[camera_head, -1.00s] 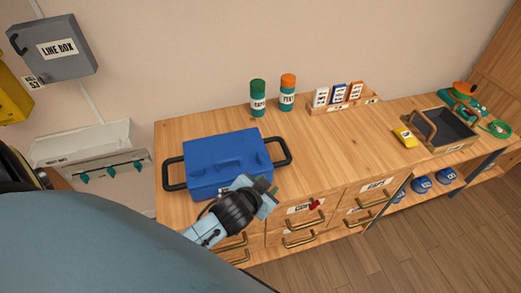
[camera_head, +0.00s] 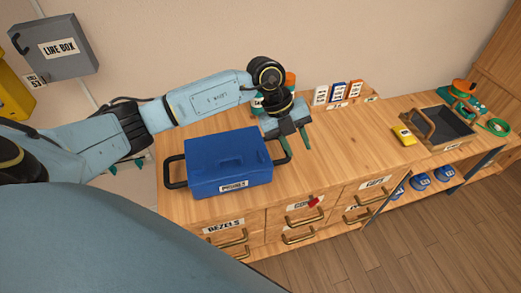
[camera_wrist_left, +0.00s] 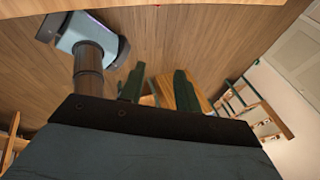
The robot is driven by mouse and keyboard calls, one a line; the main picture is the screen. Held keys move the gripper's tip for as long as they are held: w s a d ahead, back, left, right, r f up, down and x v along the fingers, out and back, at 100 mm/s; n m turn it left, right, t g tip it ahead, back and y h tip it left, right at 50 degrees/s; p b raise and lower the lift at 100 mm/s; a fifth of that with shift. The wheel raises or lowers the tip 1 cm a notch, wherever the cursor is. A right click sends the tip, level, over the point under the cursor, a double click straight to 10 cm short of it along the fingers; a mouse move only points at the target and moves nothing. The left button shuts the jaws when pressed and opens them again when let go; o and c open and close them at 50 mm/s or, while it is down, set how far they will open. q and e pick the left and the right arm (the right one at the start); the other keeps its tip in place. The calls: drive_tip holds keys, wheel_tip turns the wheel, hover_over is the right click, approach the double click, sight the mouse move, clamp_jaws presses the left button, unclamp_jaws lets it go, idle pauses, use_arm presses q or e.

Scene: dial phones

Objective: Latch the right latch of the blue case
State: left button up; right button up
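The blue case (camera_head: 225,160) sits shut on the wooden bench top, with a PHONES label on its front and a black carry bar at each end. I cannot make out its right latch at this size. My left gripper (camera_head: 296,143) is just right of the case, near its right carry bar, with the arm reaching over from behind. Its two green fingers point down, apart and empty. In the left wrist view the fingers (camera_wrist_left: 159,88) also stand apart with nothing between them. The case does not show clearly there. My right gripper is not in view.
Canisters (camera_head: 290,79) stand behind my left wrist, partly hidden. A card rack (camera_head: 345,100) is at the back, and a dark tray (camera_head: 447,135) and yellow box (camera_head: 404,137) are to the right. Labelled drawers (camera_head: 304,215) lie below. The bench middle is clear.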

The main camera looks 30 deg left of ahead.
sight(260, 154)
use_arm(q)
drive_tip(key=a+r+n+y, duration=0.2)
drive_tip(key=a+y, duration=0.3)
drive_tip(key=a, duration=0.6)
drive_tip(key=shift+g, duration=0.3)
drive_tip(key=f, duration=0.9)
drive_tip(key=w+f, duration=0.1)
drive_tip(key=f, duration=0.3)
drive_tip(key=shift+f+p, duration=0.25)
drive_tip(key=shift+p, duration=0.05)
drive_tip(key=shift+c, duration=0.2)
clamp_jaws()
